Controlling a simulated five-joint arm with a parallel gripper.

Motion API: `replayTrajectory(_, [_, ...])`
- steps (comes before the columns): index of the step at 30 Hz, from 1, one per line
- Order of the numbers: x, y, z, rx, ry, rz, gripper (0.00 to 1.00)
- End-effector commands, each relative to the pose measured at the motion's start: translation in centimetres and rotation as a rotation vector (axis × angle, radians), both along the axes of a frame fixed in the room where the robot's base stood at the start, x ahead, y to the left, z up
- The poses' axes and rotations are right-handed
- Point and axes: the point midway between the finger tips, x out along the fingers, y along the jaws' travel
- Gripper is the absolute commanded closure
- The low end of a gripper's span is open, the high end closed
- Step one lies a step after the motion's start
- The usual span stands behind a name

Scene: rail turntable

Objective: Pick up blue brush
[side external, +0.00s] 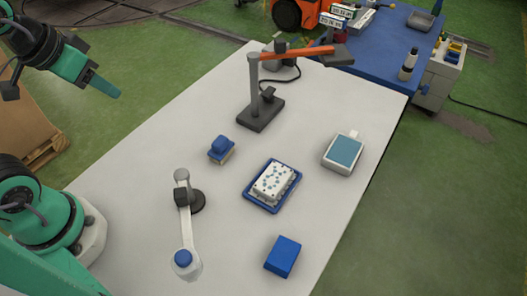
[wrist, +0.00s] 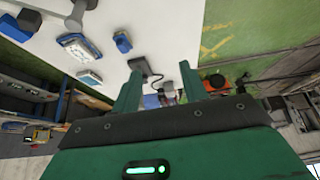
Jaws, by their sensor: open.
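The blue brush (side external: 221,149) stands on the white table, left of its middle in the side external view. It has a blue top with a rounded grip and a tan underside. It also shows in the wrist view (wrist: 122,42), up and left of my gripper's fingers. My gripper (side external: 118,94) is at the upper left of the side external view, raised and well apart from the brush. In the wrist view my gripper (wrist: 158,84) has its two green fingers spread with nothing held between them.
On the white table (side external: 130,180) are a blue tray (side external: 261,207) holding a speckled white block, a blue block (side external: 283,257), a teal-topped box (side external: 343,153), a grey stand with an orange arm (side external: 295,53), and a white-armed stand (side external: 187,222). Bare table separates them.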

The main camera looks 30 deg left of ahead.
Motion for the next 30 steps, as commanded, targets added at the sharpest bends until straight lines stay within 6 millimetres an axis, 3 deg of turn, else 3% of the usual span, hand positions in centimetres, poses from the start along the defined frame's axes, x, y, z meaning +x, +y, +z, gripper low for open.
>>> replayTrajectory(12, [0.00,0.00,0.00,0.000,0.000,0.000,0.56])
replayTrajectory(15, [0.00,0.00,0.00,0.000,0.000,0.000,0.40])
replayTrajectory(30, [0.77,-0.32,-0.12,-0.007,0.021,0.000,0.40])
